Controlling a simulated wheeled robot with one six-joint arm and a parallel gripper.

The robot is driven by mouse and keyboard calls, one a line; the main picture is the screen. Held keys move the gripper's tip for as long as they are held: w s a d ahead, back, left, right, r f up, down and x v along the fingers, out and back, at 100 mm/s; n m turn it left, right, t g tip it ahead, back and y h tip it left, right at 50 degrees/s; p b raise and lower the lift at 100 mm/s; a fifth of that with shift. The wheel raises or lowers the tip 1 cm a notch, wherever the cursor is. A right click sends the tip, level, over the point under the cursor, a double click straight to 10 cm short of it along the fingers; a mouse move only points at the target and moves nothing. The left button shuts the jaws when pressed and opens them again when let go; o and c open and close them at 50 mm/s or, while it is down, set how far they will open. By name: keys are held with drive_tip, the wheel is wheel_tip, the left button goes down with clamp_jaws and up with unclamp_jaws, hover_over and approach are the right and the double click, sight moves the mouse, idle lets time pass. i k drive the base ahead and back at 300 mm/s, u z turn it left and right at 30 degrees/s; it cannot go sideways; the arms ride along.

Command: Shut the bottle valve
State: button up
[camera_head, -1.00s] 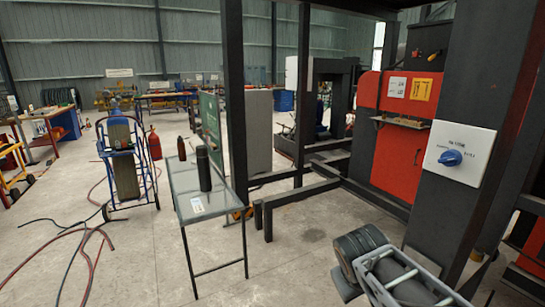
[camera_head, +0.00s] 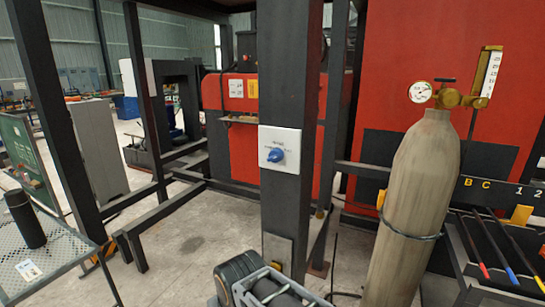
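A tall tan gas bottle (camera_head: 410,205) stands upright at the right, with a dark band around its body. On its top sits a brass valve and regulator (camera_head: 450,98) with a round white gauge (camera_head: 420,92), a dark handle on top (camera_head: 445,80) and an upright scale tube (camera_head: 489,75). Whether the valve is open or shut cannot be told. Part of my own arm shows at the bottom centre, well below and left of the valve. My gripper's fingers are not in view.
A dark post (camera_head: 287,60) bearing a white switch box with a blue knob (camera_head: 277,155) stands left of the bottle. A rack with coloured tools (camera_head: 500,245) is right of it. A mesh table (camera_head: 45,250) with a dark cylinder (camera_head: 25,219) stands at left. Open floor (camera_head: 200,240) lies between.

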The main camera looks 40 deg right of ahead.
sight(450, 80)
drive_tip(key=z, duration=0.45)
drive_tip(key=k, duration=1)
drive_tip(key=z, duration=0.85)
drive_tip(key=i, duration=0.8)
drive_tip(key=z, duration=0.65)
